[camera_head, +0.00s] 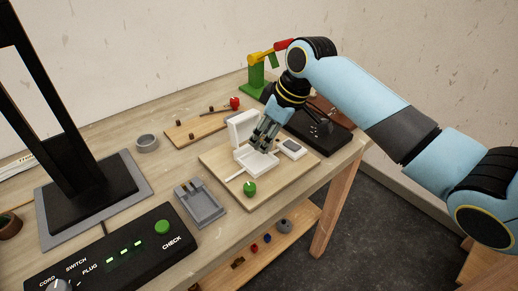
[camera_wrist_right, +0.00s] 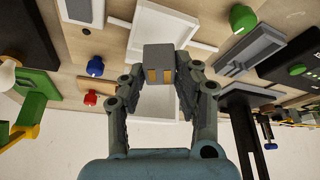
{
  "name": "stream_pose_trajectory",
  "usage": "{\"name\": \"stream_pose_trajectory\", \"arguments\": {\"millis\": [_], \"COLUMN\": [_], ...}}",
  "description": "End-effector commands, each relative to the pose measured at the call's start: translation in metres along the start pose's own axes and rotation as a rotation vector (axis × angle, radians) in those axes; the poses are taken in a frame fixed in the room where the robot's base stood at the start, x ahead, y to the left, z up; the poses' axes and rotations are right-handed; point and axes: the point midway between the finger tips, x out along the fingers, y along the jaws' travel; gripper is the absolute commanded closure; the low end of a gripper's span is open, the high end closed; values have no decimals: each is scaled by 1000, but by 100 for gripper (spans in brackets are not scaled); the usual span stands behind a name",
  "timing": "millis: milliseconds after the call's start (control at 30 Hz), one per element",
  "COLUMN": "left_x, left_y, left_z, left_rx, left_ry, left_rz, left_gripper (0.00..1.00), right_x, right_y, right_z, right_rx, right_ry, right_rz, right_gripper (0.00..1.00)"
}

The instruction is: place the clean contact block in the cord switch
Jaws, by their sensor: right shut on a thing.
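The cord switch is a white box with an open base (camera_head: 257,162) and a raised lid (camera_head: 242,125), lying on a wooden board; its white base also shows in the wrist view (camera_wrist_right: 188,24). My right gripper (camera_head: 263,141) points down over the base. In the wrist view my right gripper (camera_wrist_right: 160,78) is shut on the contact block (camera_wrist_right: 159,58), a grey block with two clean-looking gold contacts. In the head view the fingers hide the block. I cannot tell whether it touches the base. My left gripper is not in view.
The wooden board (camera_head: 218,163) also carries a green knob (camera_head: 249,188) and a small pale block (camera_head: 292,149). A grey slotted tray (camera_head: 200,204) lies to the left. A black CHECK panel (camera_head: 95,262) is in front. A black stand (camera_head: 318,130) is behind right.

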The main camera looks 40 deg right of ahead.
Motion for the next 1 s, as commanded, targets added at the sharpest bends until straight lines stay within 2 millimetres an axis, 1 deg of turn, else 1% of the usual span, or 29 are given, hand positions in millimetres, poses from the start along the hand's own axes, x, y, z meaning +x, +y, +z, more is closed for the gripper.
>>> {"name": "stream_pose_trajectory", "arguments": {"millis": [67, 167, 433, 500, 833, 867, 900, 933, 1000], "left_x": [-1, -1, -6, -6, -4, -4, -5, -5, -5], "left_y": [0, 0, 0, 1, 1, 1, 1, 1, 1], "left_z": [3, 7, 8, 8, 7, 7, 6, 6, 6], "left_rx": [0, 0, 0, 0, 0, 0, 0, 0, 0], "left_ry": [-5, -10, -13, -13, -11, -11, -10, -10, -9], "left_rz": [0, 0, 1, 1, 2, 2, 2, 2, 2], "left_gripper": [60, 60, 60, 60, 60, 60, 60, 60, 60], "right_x": [9, 15, 48, 51, 54, 54, 54, 54, 54], "right_y": [-1, -2, -2, -2, -2, -2, -2, -2, -2], "right_z": [-7, -10, 4, 5, 7, 7, 7, 7, 7], "right_rx": [2, 0, 1, -1, 0, 0, 0, 0, 0], "right_ry": [1, -1, -3, -1, -1, -1, -1, -1, -1], "right_rz": [-1, 0, 1, 2, 2, 2, 2, 2, 2], "right_gripper": [99, 99, 99, 99, 99, 67, 62, 60, 60]}}
